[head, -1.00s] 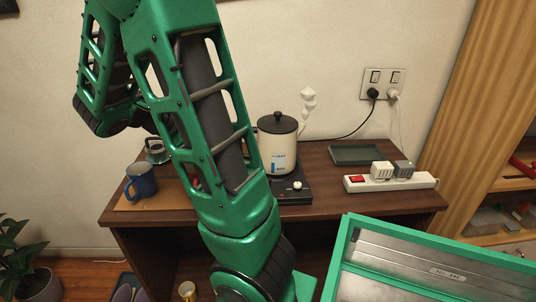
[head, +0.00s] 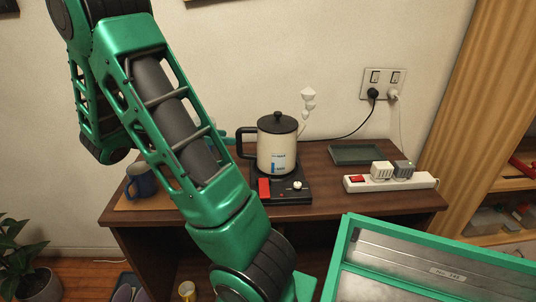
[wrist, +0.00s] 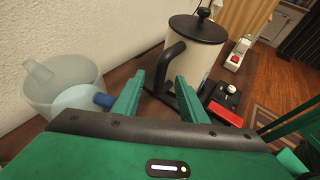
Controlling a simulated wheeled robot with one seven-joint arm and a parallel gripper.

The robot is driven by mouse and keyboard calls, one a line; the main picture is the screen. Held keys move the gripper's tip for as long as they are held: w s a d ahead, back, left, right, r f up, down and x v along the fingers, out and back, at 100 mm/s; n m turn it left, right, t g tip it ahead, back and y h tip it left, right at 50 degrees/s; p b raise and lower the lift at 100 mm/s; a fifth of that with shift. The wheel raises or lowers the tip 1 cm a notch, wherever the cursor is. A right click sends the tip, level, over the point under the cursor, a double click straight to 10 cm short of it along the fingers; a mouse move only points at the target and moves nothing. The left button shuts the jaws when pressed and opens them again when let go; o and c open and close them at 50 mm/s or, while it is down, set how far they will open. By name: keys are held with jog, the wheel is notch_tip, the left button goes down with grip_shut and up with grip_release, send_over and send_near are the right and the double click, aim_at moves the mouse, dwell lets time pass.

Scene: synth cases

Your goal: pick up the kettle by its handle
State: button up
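The kettle (head: 278,150) is cream with a black lid and stands upright on a black base (head: 285,193) on the wooden table. Its black handle (head: 245,143) points left in the head view. In the wrist view the kettle (wrist: 197,50) stands ahead, and its handle (wrist: 164,68) shows in the gap between the fingertips. My gripper (wrist: 160,75) is open, with one green finger to each side of the handle in the picture. I cannot tell whether the handle is between the fingers or just beyond them. In the head view my arm hides most of the gripper.
A translucent pitcher (wrist: 62,88) stands left of my gripper in the wrist view. A blue mug (head: 144,180) is at the table's left. A dark tray (head: 357,155) and a white power strip (head: 365,184) with plugs lie right of the kettle. A wall socket (head: 383,84) is behind.

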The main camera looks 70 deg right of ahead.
jog(key=shift+f+x, duration=0.15)
jog(key=shift+x, duration=1.1)
jog(key=shift+f+x, duration=0.15)
jog(key=shift+x, duration=1.15)
jog(key=shift+a, duration=0.15)
grip_shut()
jog(key=shift+r, duration=0.1)
